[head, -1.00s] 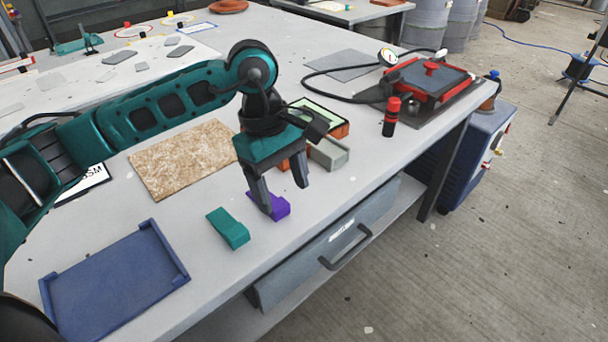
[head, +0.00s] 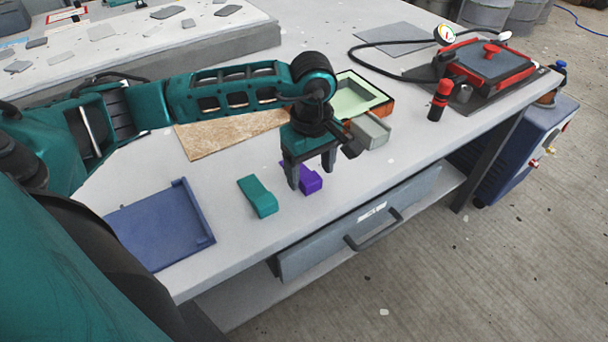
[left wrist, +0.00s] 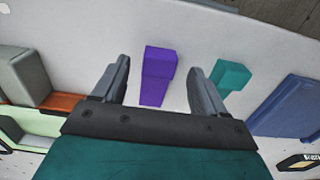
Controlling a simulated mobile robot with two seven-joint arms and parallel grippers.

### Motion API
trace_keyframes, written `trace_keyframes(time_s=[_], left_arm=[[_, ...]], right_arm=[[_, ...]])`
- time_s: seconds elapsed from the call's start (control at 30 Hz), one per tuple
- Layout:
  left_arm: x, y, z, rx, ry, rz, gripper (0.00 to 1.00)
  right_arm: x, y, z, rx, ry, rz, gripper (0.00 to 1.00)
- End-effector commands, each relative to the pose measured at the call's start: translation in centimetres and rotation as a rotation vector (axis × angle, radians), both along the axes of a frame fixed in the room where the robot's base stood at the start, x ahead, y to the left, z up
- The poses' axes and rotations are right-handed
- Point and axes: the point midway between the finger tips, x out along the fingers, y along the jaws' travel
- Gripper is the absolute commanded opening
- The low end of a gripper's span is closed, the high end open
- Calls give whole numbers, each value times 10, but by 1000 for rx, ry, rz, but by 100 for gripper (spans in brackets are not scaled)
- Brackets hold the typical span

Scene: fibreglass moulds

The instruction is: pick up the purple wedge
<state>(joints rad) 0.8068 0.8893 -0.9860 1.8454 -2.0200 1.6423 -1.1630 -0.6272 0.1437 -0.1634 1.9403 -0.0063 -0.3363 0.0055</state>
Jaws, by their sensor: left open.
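The purple wedge (head: 310,181) lies on the grey table just below my left gripper (head: 310,180). One finger partly covers it in the head view. In the left wrist view the purple wedge (left wrist: 158,75) shows between the two fingers of my left gripper (left wrist: 159,75), with a gap on each side. My left gripper is open and empty. My right gripper cannot be made out in these frames.
A teal wedge (head: 258,197) lies left of the purple one. A blue tray (head: 208,212) stands further left. A brown board (head: 205,142), a grey block (head: 370,132) and an orange mould with a pale green inside (head: 352,97) lie behind. A red-and-black bottle (head: 439,101) stands at right.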

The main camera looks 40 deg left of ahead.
Motion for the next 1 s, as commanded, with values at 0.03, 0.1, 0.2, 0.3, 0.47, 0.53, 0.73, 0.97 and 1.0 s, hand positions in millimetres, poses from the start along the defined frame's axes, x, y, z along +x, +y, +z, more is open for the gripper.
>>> trace_keyframes(time_s=[0.03, 0.1, 0.2, 0.3, 0.47, 0.53, 0.73, 0.97, 1.0], left_arm=[[-1, -1, -9, -1, 4, 0, 72], [-1, -1, -18, -1, 4, 1, 72], [0, -1, -25, -1, 0, 1, 72], [0, -1, -27, 0, -1, 1, 72], [0, -1, -27, 0, -1, 0, 71], [0, -1, -27, 0, -1, 0, 65], [0, -1, -26, -1, -1, 1, 46], [0, -1, -27, -1, 0, 1, 24], [0, -1, -27, -1, 0, 1, 20]], right_arm=[[0, 0, 1, 0, 0, 0, 46], [0, 0, 0, 0, 0, 0, 46], [0, 0, 0, 0, 0, 0, 46], [0, 0, 0, 0, 0, 0, 46], [0, 0, 0, 0, -1, -1, 46], [0, 0, 0, 0, -1, -1, 46], [1, 0, 1, 0, -2, -1, 46], [2, 0, 1, 0, -3, -1, 46], [2, 0, 1, 0, -3, -1, 46]])
